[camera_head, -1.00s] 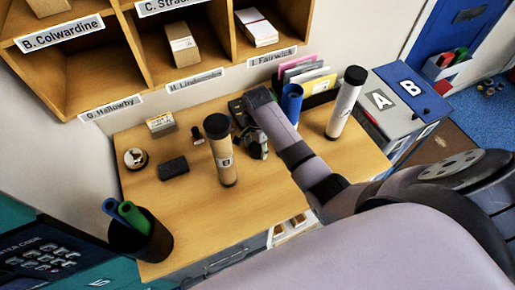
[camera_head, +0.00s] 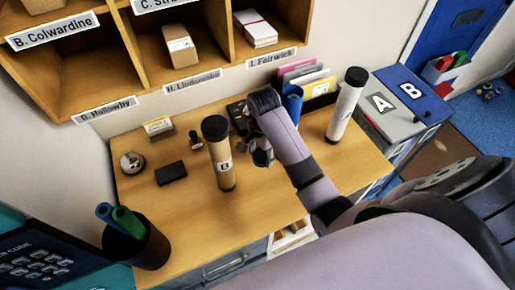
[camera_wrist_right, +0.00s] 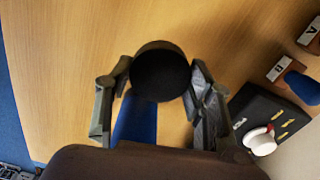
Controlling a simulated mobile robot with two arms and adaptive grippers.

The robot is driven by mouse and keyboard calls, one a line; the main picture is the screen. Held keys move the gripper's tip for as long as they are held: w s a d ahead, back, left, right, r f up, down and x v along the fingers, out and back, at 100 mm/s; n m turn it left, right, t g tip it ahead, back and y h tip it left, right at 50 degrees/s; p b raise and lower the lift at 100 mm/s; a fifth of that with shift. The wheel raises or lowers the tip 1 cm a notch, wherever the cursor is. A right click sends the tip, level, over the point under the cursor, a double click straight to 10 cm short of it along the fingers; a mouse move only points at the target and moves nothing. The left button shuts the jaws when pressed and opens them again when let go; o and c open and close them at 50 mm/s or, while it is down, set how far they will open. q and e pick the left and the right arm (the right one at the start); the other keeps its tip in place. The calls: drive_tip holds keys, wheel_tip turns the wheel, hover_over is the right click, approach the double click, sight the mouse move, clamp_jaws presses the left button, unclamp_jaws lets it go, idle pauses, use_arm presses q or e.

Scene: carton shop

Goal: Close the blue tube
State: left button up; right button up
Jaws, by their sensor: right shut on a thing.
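The blue tube (camera_head: 293,101) stands upright at the back of the desk, partly hidden by my right arm in the head view. In the wrist view its blue side (camera_wrist_right: 137,120) shows just behind the cap. My right gripper (camera_head: 262,154) is left of the tube in the head view. In the wrist view its fingers are shut on both sides of a round black cap (camera_wrist_right: 160,72). The cap overlaps the tube in that view, and I cannot tell whether they touch. My left gripper is not in view.
A brown tube with a black cap (camera_head: 221,160) stands close left of my right gripper. A white tube with a black cap (camera_head: 344,108) stands to the right. A black pen-cup-like bin (camera_head: 150,249) holds rolls. The front middle of the desk (camera_head: 245,215) is clear.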

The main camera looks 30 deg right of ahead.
use_arm(q)
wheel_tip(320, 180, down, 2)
drive_tip(key=shift+b, duration=0.9)
use_arm(e)
drive_tip(key=s, duration=1.4)
drive_tip(key=shift+s+a, duration=0.1)
drive_tip(key=shift+a, duration=0.3)
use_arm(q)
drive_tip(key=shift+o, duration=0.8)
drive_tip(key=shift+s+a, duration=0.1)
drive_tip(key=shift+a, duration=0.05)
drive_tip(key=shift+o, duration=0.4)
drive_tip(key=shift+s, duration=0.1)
use_arm(e)
drive_tip(key=shift+r, duration=0.1)
